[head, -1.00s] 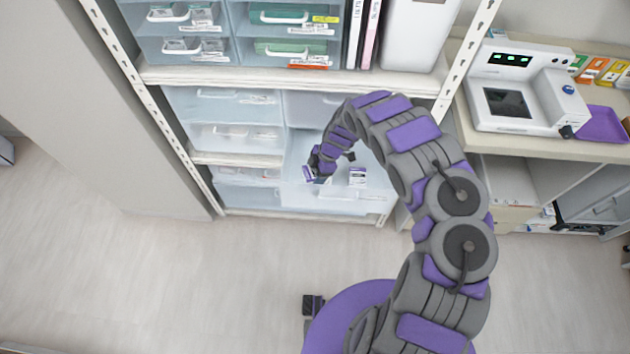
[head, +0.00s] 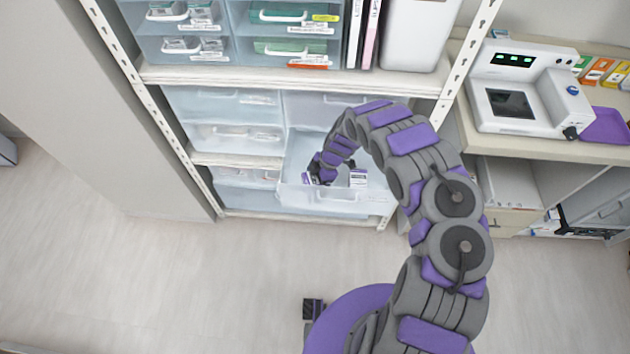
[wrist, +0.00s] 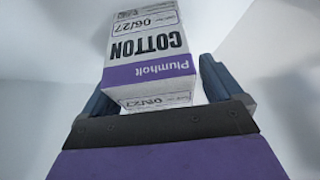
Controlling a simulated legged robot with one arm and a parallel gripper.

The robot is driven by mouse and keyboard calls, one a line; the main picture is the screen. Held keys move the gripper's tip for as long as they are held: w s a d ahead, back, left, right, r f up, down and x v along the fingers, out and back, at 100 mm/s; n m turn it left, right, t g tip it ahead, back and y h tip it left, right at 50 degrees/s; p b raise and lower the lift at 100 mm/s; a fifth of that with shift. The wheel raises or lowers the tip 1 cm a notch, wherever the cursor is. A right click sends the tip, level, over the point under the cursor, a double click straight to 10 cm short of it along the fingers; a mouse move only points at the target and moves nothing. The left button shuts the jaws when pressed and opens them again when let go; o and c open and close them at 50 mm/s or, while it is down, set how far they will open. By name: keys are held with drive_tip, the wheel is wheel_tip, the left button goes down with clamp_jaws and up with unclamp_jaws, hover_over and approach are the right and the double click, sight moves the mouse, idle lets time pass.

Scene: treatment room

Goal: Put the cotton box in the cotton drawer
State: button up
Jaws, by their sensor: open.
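The white and purple cotton box (wrist: 150,45), printed "COTTON" and "Plumholt", fills the space between the two fingers of my gripper (wrist: 155,82) in the wrist view. The fingers stand open on either side of it; any gap or contact is hard to judge. In the head view my gripper (head: 319,179) reaches down inside the pulled-out translucent drawer (head: 335,199), with the box (head: 309,180) at its tip near the drawer's left side. Whether it rests on the drawer floor is unclear. A similar small white and purple box (head: 357,179) lies to the right inside the drawer.
The drawer sits low in a white shelf rack (head: 290,78) with closed drawers to its left and above. A counter (head: 540,150) with a white device (head: 525,95) and purple tray (head: 606,126) is at right. The floor (head: 180,280) in front is clear.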

drive_tip(key=p+v, duration=0.3)
drive_tip(key=v, duration=0.9)
drive_tip(key=shift+a+p, duration=0.15)
drive_tip(key=shift+p, duration=0.15)
drive_tip(key=s+d+r+m+h, duration=0.1)
drive_tip(key=s+d+r+m, duration=0.3)
drive_tip(key=r, duration=0.4)
drive_tip(key=s+d+r+m+h, duration=0.2)
drive_tip(key=d+r+m, duration=0.2)
drive_tip(key=d+r, duration=0.3)
drive_tip(key=s+d+r+m+h, duration=0.1)
drive_tip(key=s+d+r+m, duration=0.25)
drive_tip(key=r, duration=0.55)
drive_tip(key=s+r+m, duration=0.6)
drive_tip(key=s+r, duration=0.3)
drive_tip(key=s, duration=0.3)
drive_tip(key=s+a+r+m, duration=0.1)
drive_tip(key=s+m, duration=0.1)
drive_tip(key=s, duration=0.7)
drive_tip(key=s+a+r+m, duration=0.1)
drive_tip(key=s+m, duration=0.1)
drive_tip(key=s, duration=0.8)
drive_tip(key=shift+s+r+m, duration=0.25)
drive_tip(key=shift+r+m, duration=0.1)
drive_tip(key=shift+r, duration=0.05)
